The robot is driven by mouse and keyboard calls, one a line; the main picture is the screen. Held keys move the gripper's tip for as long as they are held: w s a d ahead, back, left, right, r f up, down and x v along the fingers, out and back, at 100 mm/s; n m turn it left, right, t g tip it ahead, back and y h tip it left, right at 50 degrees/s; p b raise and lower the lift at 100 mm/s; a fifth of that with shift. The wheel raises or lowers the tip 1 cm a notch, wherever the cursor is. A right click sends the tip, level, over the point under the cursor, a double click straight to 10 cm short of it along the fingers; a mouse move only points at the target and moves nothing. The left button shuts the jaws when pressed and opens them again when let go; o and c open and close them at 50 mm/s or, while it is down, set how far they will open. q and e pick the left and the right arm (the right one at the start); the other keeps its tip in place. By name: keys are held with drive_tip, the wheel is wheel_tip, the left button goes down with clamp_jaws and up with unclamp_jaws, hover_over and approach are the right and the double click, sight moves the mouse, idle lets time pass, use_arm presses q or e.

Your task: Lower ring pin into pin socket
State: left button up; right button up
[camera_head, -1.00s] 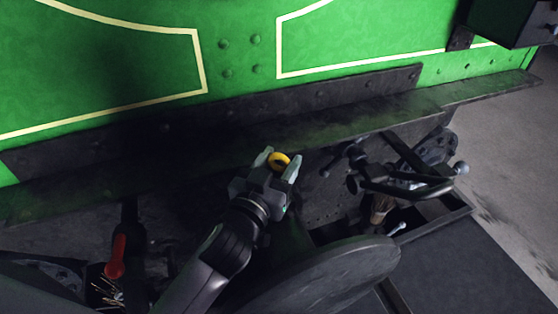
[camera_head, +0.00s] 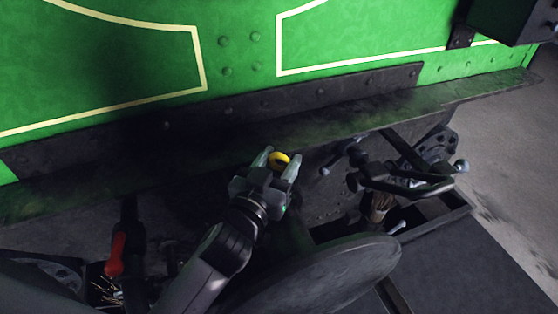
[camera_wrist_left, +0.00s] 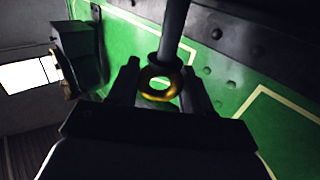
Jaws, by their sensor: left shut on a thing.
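The ring pin (camera_head: 281,156) shows as a yellow ring between the fingertips of my left gripper (camera_head: 277,163) in the head view. In the left wrist view my left gripper (camera_wrist_left: 160,72) is shut on the ring pin (camera_wrist_left: 160,98). A dark grey shaft (camera_wrist_left: 174,32) runs from the ring to the top edge there. In the head view the gripper is by the dark beam, above the round buffer plate. I cannot make out the pin socket or whether the pin touches it. My right gripper is not in view.
The green tram wall (camera_head: 240,45) rises behind a dark beam (camera_head: 345,125). A round dark buffer plate (camera_head: 330,275) lies below the gripper. A dark coupling with ball ends (camera_head: 410,182) is to the right. A red handle (camera_head: 117,252) is at lower left.

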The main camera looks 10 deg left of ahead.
sight(279, 176)
use_arm(q)
drive_tip(key=shift+f+b, duration=1.45)
drive_tip(key=shift+f, duration=0.4)
